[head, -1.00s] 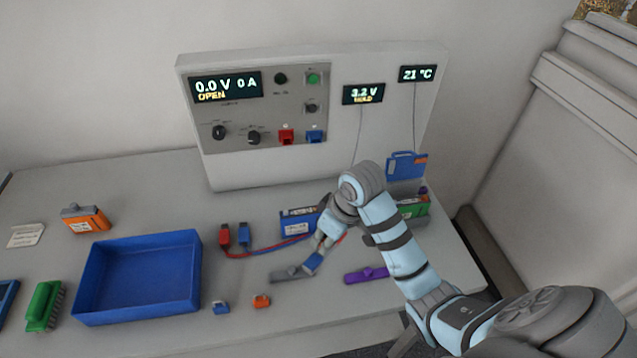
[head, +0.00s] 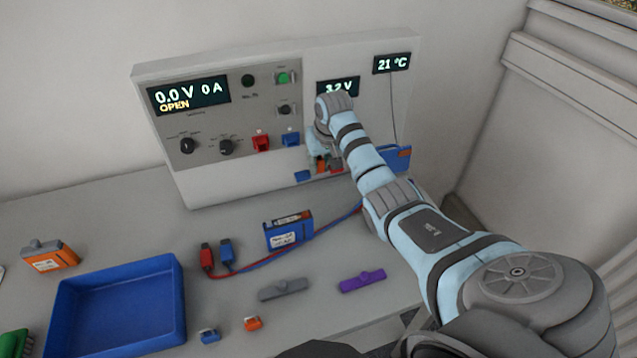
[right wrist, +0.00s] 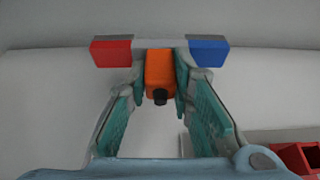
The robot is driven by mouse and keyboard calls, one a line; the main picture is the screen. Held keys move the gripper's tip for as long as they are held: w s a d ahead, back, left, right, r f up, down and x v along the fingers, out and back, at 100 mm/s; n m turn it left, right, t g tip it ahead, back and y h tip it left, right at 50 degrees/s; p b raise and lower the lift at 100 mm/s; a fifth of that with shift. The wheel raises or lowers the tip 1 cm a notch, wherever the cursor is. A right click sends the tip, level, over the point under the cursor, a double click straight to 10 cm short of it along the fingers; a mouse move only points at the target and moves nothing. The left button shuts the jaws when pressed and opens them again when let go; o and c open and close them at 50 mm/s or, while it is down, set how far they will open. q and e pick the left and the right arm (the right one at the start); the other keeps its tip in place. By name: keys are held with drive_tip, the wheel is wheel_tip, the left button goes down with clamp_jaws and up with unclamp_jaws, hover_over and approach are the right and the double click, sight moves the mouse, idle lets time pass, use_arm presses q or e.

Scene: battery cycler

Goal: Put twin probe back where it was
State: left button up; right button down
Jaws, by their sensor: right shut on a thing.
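My right gripper (head: 320,155) is shut on the orange body of the twin probe (right wrist: 160,70). It holds the probe raised in front of the cycler's lower front, below the hold display (head: 338,87). In the right wrist view, the probe has a grey crossbar with a red block on the left and a blue block on the right. In the head view, the probe's blue end (head: 302,176) shows left of the fingers. My arm hides part of the probe and what lies behind it. My left gripper is not in view.
A blue-and-white battery (head: 284,234) stands on the bench beside red and blue leads (head: 225,255). A grey piece (head: 283,290) and purple piece (head: 362,281) lie in front. A blue tray (head: 65,330) is at left. A blue holder (head: 399,158) stands right of my arm.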

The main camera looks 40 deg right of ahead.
sight(321, 170)
drive_tip(key=f, duration=0.3)
drive_tip(key=shift+s, duration=0.3)
drive_tip(key=x, duration=0.3)
drive_tip(key=b+x, duration=0.1)
drive_tip(key=shift+s+a+f, duration=0.3)
drive_tip(key=shift+a+f, duration=0.05)
drive_tip(key=shift+f, duration=0.1)
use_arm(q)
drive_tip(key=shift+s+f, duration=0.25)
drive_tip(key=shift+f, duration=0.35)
use_arm(e)
drive_tip(key=shift+r, duration=0.1)
drive_tip(key=shift+s+d, duration=0.1)
drive_tip(key=shift+s, duration=0.05)
drive_tip(key=c, duration=1.8)
unclamp_jaws()
drive_tip(key=shift+c, duration=0.2)
drive_tip(key=o, duration=0.4)
